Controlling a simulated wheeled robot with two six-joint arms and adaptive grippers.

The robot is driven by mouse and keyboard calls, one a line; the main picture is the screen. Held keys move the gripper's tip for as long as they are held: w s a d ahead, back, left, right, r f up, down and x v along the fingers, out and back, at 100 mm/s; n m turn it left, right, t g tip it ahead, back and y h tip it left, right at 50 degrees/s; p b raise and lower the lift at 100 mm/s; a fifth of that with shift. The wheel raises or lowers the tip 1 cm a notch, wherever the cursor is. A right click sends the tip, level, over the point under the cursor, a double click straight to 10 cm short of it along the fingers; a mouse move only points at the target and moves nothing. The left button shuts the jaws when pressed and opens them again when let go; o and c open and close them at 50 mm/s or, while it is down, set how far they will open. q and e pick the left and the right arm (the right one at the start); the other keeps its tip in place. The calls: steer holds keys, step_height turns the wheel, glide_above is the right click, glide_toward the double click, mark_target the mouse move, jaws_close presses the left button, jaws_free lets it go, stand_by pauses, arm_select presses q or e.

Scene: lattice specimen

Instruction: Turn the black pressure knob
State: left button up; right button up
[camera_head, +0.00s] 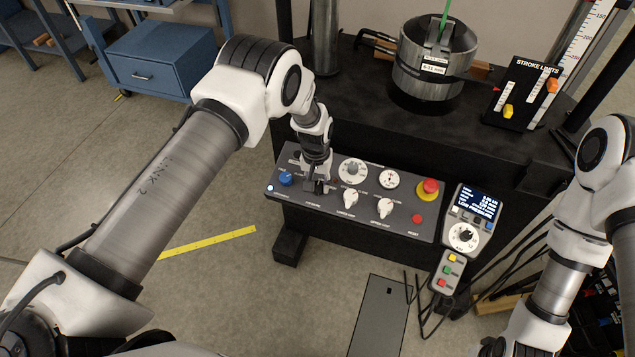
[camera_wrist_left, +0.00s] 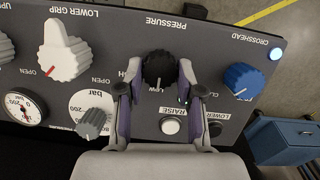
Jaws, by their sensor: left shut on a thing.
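A blue knob (camera_head: 285,178) is left of my left gripper. A handheld pendant (camera_head: 464,237) hangs at the panel's right end.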

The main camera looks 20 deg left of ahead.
arm_select(q)
steer(key=shift+d+f+m+y+b, duration=0.1)
steer(key=shift+f+m+y+b, duration=0.15)
steer(key=shift+m+b, duration=0.7)
steer(key=shift+d+m+y+b, duration=0.1)
steer(key=shift+m+y+b, duration=0.25)
steer(key=shift+m+b, duration=0.65)
steer(key=m, duration=0.2)
steer(key=shift+s+r+m+y+b, duration=0.1)
steer(key=shift+m+y+b, duration=0.2)
steer(key=shift+m, duration=0.05)
steer(key=shift+s+d+m+t+y+b, duration=0.1)
steer(key=shift+m+t+y+b, duration=0.25)
steer(key=shift+m, duration=1.15)
steer(key=o, duration=1.1)
steer(key=shift+r, duration=0.1)
steer(key=shift+o, duration=0.3)
